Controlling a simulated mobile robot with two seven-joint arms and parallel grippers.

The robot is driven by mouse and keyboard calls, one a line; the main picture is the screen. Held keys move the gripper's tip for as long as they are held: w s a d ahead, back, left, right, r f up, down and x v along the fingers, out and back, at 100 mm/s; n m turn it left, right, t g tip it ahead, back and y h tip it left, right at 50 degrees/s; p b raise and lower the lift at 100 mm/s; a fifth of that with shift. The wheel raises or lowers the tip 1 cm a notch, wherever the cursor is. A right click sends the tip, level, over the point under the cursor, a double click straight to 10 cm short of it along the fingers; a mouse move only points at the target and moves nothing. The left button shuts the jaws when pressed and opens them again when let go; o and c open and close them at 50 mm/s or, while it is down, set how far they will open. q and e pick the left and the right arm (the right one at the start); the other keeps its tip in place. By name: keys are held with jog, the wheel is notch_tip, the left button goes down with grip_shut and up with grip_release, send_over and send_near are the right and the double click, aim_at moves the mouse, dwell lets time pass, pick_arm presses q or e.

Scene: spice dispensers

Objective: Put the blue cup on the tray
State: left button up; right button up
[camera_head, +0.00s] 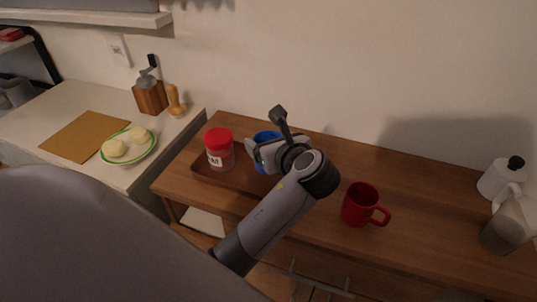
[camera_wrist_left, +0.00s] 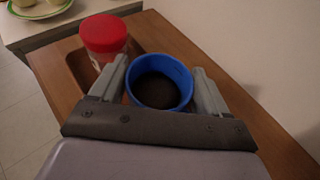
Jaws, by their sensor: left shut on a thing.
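The blue cup (camera_head: 266,137) shows partly behind my left gripper (camera_head: 266,150) in the head view. In the left wrist view the cup (camera_wrist_left: 160,82) is upright between the two fingers of my left gripper (camera_wrist_left: 165,88), which is shut on it. The brown tray (camera_head: 208,176) lies on the wooden counter, with a red-lidded jar (camera_head: 219,150) at its left part. The cup is over or beside the tray's right part; I cannot tell whether its base touches the tray. My right gripper is not in view.
A red mug (camera_head: 361,205) stands on the wooden counter to the right of my arm. A white dispenser (camera_head: 497,180) and a pitcher (camera_head: 506,230) stand at the far right. A plate (camera_head: 129,147) and a cutting board (camera_head: 84,136) are on the left counter.

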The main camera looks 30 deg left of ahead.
pick_arm(q)
jog(key=shift+f, duration=2)
jog(key=o, duration=1.3)
jog(key=shift+f, duration=0.2)
jog(key=shift+r, duration=0.2)
